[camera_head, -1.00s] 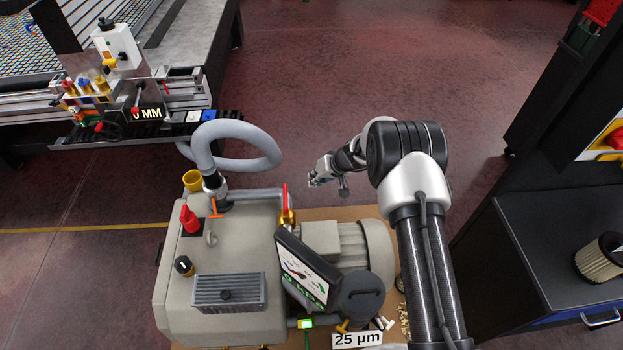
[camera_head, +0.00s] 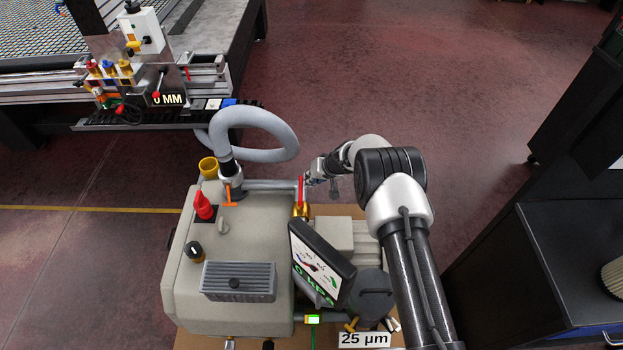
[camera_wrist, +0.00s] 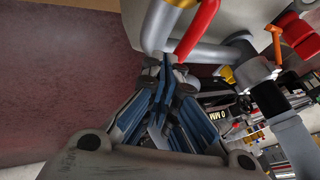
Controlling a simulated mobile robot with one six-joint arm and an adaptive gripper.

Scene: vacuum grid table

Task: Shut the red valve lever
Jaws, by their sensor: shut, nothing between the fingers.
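The red valve lever (camera_head: 300,190) stands upright on a brass valve body (camera_head: 301,211) at the back of the beige vacuum pump (camera_head: 232,245). In the wrist view the lever (camera_wrist: 198,28) slants from the top down toward my fingertips. My gripper (camera_head: 309,182) is just right of the lever in the head view. In the wrist view my gripper (camera_wrist: 166,68) has its fingers together with nothing between them. The fingertips are very close to the lever's end; I cannot tell whether they touch it.
A grey hose (camera_head: 257,118) loops behind the pump. A red knob (camera_head: 204,206) and an orange handle (camera_head: 230,194) stand left of the valve. A tilted gauge display (camera_head: 318,264) stands in front. A dark cabinet (camera_head: 545,262) is at right. Open floor lies behind.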

